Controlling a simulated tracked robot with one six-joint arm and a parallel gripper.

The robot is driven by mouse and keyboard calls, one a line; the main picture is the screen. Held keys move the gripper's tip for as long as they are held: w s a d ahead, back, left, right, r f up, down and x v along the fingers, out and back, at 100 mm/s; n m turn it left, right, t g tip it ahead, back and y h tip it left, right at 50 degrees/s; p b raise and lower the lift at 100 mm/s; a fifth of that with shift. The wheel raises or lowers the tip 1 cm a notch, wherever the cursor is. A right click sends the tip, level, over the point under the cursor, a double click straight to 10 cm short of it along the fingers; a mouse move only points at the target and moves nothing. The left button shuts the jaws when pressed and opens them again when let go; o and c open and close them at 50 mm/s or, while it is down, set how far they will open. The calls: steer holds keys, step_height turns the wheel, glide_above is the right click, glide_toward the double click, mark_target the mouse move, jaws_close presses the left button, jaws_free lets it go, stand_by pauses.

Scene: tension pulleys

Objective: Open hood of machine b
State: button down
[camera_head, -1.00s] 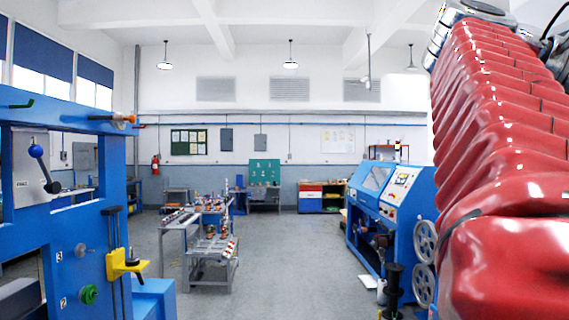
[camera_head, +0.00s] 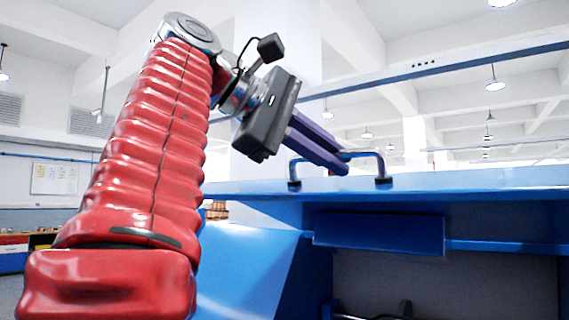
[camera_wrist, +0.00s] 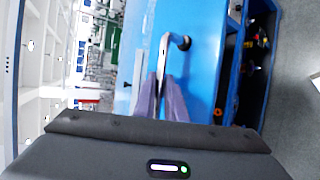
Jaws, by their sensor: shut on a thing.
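A blue hood panel (camera_head: 470,182) spans the right of the head view, its front edge nearly level. A metal bar handle (camera_head: 381,163) stands on its upper face on dark feet. My gripper (camera_head: 342,168), with purple fingers, comes down from the upper left and is shut on the handle. In the wrist view, the fingers of my gripper (camera_wrist: 161,82) close around the silver handle (camera_wrist: 163,48) over the blue hood (camera_wrist: 206,70). The fingertips partly hide the bar. No label naming the machine is legible.
Below the hood edge, a blue flap (camera_head: 378,232) hangs before a dark recess (camera_head: 450,285). A sloping blue panel (camera_head: 250,265) lies to its left. In the wrist view, open compartments (camera_wrist: 238,60) with small items run along the right, beside grey floor (camera_wrist: 295,110).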

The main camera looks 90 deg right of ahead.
steer(key=shift+w+d, duration=0.1)
steer(key=shift+d, duration=0.05)
steer(key=c, duration=2)
jaws_free()
steer(key=shift+w, duration=0.1)
steer(key=shift+o, duration=0.9)
